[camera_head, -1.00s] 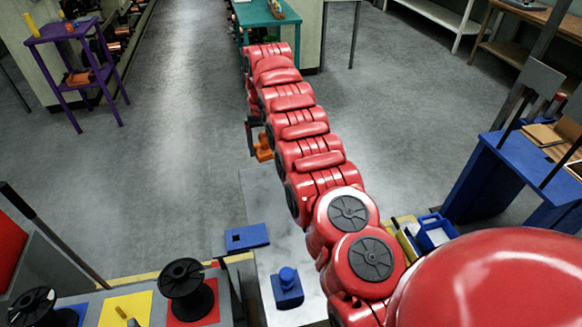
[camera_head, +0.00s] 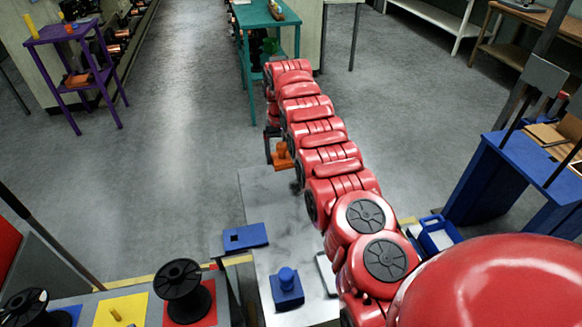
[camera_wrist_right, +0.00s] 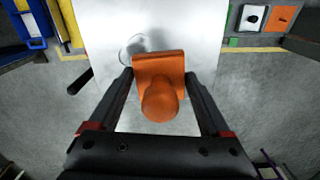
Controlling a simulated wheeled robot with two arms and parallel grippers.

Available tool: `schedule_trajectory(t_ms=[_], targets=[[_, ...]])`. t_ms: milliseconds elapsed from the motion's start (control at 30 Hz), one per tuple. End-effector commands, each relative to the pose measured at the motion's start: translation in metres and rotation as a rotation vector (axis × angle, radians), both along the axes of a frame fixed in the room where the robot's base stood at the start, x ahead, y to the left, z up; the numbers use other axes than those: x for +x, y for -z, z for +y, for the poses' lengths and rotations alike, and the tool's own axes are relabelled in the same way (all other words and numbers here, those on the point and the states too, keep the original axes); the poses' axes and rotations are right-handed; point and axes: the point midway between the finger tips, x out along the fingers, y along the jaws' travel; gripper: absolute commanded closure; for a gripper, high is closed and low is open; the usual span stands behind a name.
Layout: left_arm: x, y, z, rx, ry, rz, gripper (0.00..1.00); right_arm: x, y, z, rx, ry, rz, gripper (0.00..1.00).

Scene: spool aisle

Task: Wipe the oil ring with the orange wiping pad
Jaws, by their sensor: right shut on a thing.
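My right gripper (camera_wrist_right: 160,92) is shut on the orange wiping pad (camera_wrist_right: 160,85), a flat block with a round knob; its fingers lie on either side of it. In the head view the orange pad (camera_head: 282,157) shows beside my red arm, near the far end of the pale metal table. A grey, ring-like mark, the oil ring (camera_wrist_right: 131,47), lies on the metal surface in the wrist view, just beyond the pad and partly hidden by it. Whether the pad touches the surface cannot be told. My left gripper is not in view.
A blue bin (camera_head: 437,235) is to the right. Black spools (camera_head: 182,290) stand front left. A teal table (camera_head: 262,20) stands beyond.

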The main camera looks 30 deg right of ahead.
Motion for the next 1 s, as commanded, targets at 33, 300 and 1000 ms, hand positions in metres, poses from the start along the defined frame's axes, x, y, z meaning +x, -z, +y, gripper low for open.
schedule_trajectory(t_ms=[33, 300, 1000], targets=[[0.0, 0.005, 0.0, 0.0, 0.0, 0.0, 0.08, -0.001, 0.008, -0.006, 0.0, 0.015, -0.001, 0.63], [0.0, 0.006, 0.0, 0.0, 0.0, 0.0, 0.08, -0.002, 0.012, -0.008, -0.003, 0.026, 0.001, 0.63], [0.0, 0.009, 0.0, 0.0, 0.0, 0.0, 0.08, -0.003, 0.021, -0.013, -0.001, 0.039, 0.0, 0.63]])
